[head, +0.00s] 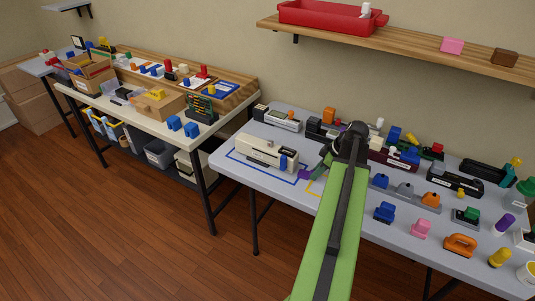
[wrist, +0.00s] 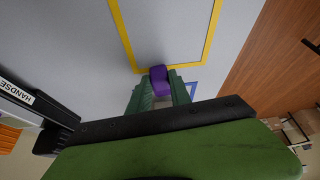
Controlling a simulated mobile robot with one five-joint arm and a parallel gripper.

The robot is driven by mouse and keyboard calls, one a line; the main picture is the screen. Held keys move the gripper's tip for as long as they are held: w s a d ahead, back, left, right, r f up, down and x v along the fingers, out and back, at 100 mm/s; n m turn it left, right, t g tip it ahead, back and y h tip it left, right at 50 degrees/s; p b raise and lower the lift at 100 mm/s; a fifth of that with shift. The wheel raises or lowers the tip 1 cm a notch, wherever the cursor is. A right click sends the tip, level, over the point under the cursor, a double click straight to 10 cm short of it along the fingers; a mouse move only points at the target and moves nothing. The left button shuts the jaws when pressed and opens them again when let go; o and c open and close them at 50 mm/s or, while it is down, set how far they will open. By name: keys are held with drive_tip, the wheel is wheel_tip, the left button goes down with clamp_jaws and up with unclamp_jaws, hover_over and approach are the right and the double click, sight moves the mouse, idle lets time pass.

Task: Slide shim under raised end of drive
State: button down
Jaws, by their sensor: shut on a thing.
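My gripper (wrist: 159,80) shows in the wrist view with its green fingers shut on a small purple block (wrist: 160,88), which looks like the shim. The purple block also shows in the head view (head: 304,174), just left of my arm's end and low over the grey table. A long cream device (head: 266,152), apparently the drive, lies left of it inside a blue outline, with a blue piece (head: 283,163) at its right front. The purple block is apart from the device. Any gap under the device is too small to make out. My arm hides part of the gripper in the head view.
A yellow outline (wrist: 133,48) marks the table by the purple block. Several devices and coloured blocks crowd the table behind and right of my arm, including an orange one (head: 460,245). Bare table (head: 236,177) lies along the left front edge. A shelf (head: 400,43) hangs above.

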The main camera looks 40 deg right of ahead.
sight(301, 171)
drive_tip(key=shift+w+a, duration=0.25)
drive_tip(key=shift+w, duration=0.5)
drive_tip(key=shift+w+a, duration=0.2)
drive_tip(key=shift+w, duration=0.55)
drive_tip(key=shift+w+a, duration=0.25)
drive_tip(key=shift+w, duration=0.5)
drive_tip(key=c, duration=1.1)
unclamp_jaws()
drive_tip(key=p+v, duration=1.5)
drive_tip(key=v, duration=0.2)
drive_tip(key=shift+r+p, duration=0.25)
drive_tip(key=shift+p, duration=0.1)
